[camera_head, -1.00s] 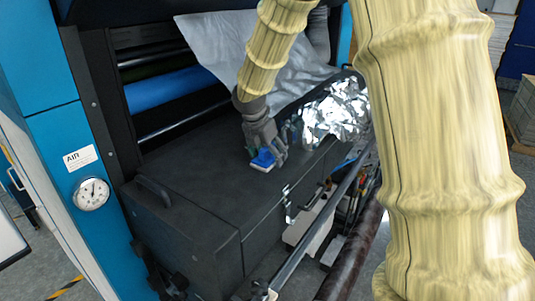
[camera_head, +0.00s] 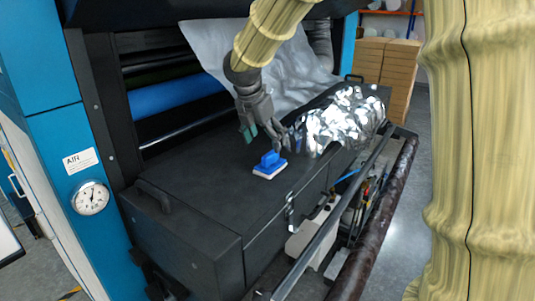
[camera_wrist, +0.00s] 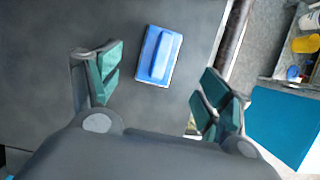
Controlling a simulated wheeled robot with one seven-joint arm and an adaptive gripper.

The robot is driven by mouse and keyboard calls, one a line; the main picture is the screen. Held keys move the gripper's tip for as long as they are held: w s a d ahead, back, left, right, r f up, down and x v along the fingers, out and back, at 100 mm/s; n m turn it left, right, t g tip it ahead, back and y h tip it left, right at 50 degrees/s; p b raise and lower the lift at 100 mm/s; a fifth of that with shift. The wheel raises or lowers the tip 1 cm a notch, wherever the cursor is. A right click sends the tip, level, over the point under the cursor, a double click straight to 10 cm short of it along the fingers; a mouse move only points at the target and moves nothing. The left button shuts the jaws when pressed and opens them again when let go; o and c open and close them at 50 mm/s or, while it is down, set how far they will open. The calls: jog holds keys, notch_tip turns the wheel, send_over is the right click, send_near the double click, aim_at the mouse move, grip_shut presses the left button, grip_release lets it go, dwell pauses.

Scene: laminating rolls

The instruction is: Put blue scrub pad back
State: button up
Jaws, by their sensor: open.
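The blue scrub pad (camera_head: 270,165), a blue handled block with a white base, lies flat on the dark top of the machine's box (camera_head: 200,178). My gripper (camera_head: 263,139) is just above and behind it, with its fingers spread and nothing between them. In the wrist view the scrub pad (camera_wrist: 158,56) lies beyond the fingertips, between the lines of the two green-padded fingers of my gripper (camera_wrist: 162,80). The pad is apart from both fingers there.
Crumpled foil (camera_head: 340,118) lies on the box to the right of the pad. A pale sheet (camera_head: 290,75) hangs behind my arm. A black handle (camera_head: 153,195) stands at the left end. A metal rail (camera_head: 330,225) and a dark roller (camera_head: 378,225) run along the front.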

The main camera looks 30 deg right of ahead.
jog(key=shift+b+v, duration=0.3)
jog(key=shift+v, duration=1.15)
